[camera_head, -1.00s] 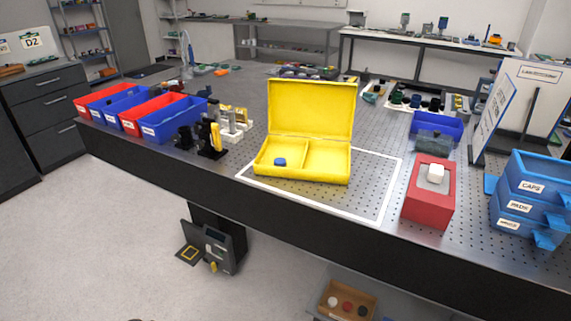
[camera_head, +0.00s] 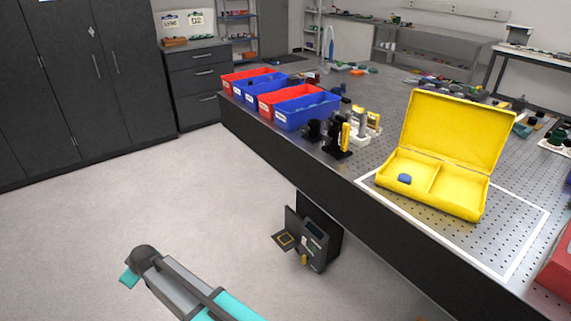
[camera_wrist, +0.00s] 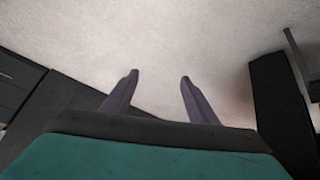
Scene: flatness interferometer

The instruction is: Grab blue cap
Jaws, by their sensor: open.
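The blue cap (camera_head: 404,179) lies in the left compartment of the open yellow case (camera_head: 456,203) on the perforated bench top. The case's lid stands up at the back. My gripper (camera_wrist: 158,78) shows in the wrist view with its two fingers apart and nothing between them, over pale floor. In the head view my arm reaches in at the bottom, over the floor and well away from the case. The cap is not in the wrist view.
Red and blue bins (camera_head: 305,108) line the bench's far left end. Black and yellow optical mounts (camera_head: 338,138) stand left of the case. A red block (camera_head: 556,262) is at the right edge. A dark device (camera_head: 308,240) sits below the bench. Open floor lies left.

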